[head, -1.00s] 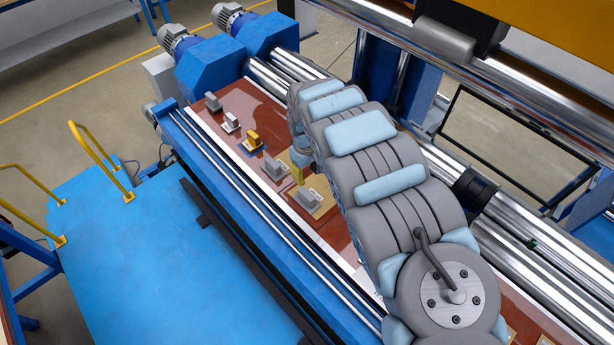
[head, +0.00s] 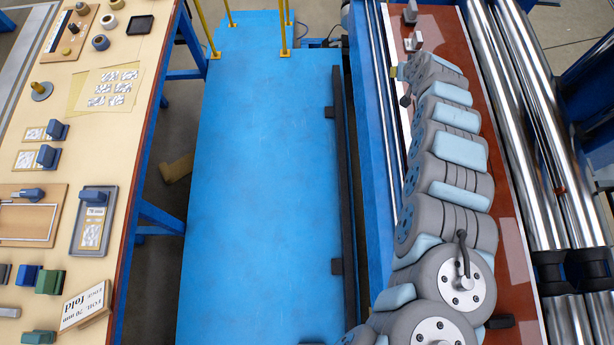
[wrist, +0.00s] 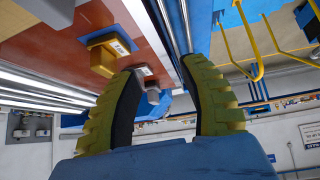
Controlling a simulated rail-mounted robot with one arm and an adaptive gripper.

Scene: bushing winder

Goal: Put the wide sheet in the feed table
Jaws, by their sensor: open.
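The feed table (head: 455,25) looks to be the long red-brown surface beside the rollers in the head view; it also shows in the wrist view (wrist: 110,20). My gripper (wrist: 163,68) is open in the wrist view, with nothing held between its yellow-green fingers. In the head view my arm lies along the feed table and mostly hides the gripper. I cannot tell which is the wide sheet.
Grey handled blocks (head: 411,14) stand on the feed table, and a yellow block (wrist: 103,56) shows in the wrist view. A blue platform (head: 260,190) with yellow rails (head: 285,25) lies between workbench (head: 110,150) and machine. A folded sign (head: 85,308) stands on the bench.

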